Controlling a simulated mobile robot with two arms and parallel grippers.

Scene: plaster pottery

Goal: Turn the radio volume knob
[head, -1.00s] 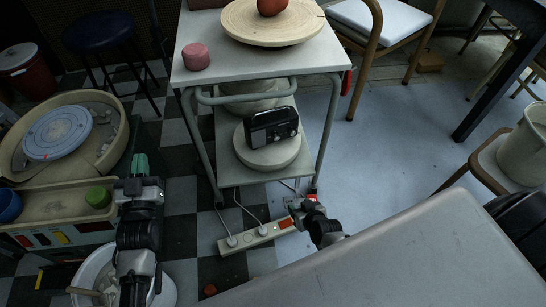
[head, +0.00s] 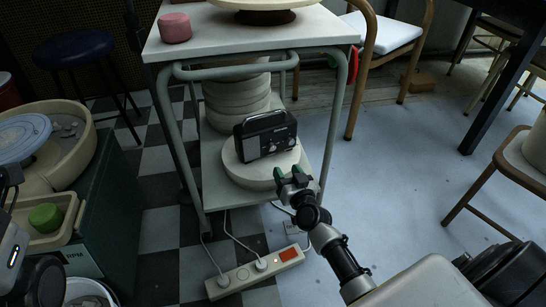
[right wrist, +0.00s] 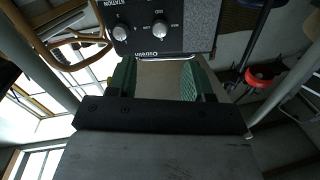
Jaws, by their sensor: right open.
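The dark radio (head: 265,137) with a carry handle stands on a round pale slab (head: 240,174) on the cart's lower shelf. Its knobs are on the right part of its front. In the right wrist view, the radio's front (right wrist: 185,30) fills the top, with silver knobs such as the volume knob (right wrist: 159,29) and another knob (right wrist: 120,33). My right gripper (head: 291,177) is open and empty, in front of the radio's lower right, its green fingertips (right wrist: 157,78) apart and short of the knobs. Only part of my left arm shows at the left edge; its jaws are unclear.
The cart's top (head: 250,32) and legs frame the radio above and at the sides. A stack of pale slabs (head: 238,95) stands behind it. A power strip (head: 255,272) with cables lies on the floor below. Floor to the right is open, before a chair (head: 385,35).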

